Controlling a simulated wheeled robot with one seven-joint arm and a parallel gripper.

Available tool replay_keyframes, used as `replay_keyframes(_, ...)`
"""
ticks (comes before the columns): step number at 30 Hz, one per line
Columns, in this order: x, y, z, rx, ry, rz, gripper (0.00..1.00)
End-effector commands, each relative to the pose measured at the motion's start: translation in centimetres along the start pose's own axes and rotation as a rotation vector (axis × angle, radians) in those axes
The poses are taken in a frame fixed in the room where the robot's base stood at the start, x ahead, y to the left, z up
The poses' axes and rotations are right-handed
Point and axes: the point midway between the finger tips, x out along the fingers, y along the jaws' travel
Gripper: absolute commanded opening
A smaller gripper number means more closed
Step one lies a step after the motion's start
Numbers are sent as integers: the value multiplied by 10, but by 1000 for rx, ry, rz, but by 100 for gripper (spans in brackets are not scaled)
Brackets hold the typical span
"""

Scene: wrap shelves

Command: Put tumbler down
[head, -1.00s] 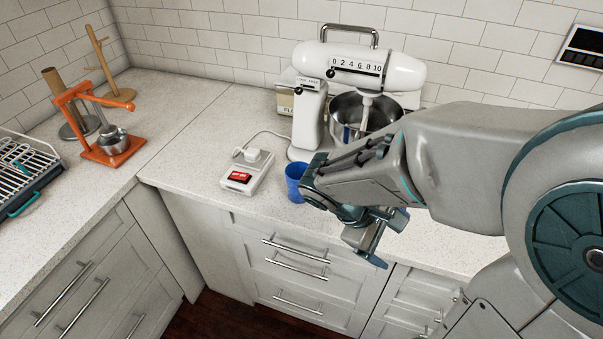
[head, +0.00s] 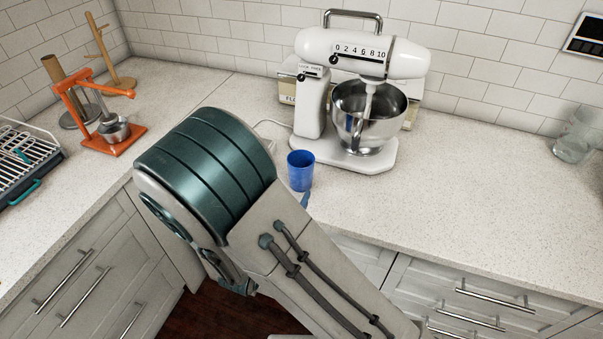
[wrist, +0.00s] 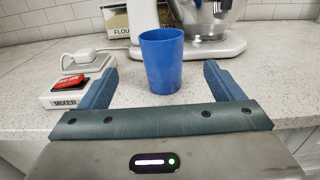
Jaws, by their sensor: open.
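The blue tumbler (head: 300,172) stands upright on the counter in front of the stand mixer. It also shows in the wrist view (wrist: 162,63), centred in the picture between the two fingers. My gripper (wrist: 158,70) is open, with a visible gap on each side of the tumbler, and neither finger touches it. I cannot tell how far the fingertips reach along its depth. In the head view my arm hides most of the gripper; only a blue finger piece shows just below the tumbler.
The white mixer (head: 312,105) with its steel bowl stands behind the tumbler. A clear glass (head: 576,136) stands at the far right.

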Motion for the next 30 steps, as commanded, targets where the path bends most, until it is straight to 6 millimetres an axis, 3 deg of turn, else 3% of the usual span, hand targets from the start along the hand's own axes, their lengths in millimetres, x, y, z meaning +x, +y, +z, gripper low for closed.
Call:
replay_keyframes(6,43,-1,2,1,0,-5,87)
replay_keyframes(14,64,-1,3,2,0,-4,87)
replay_keyframes(21,99,-4,7,1,1,-7,87)
replay_keyframes(30,111,-3,4,3,1,-3,87)
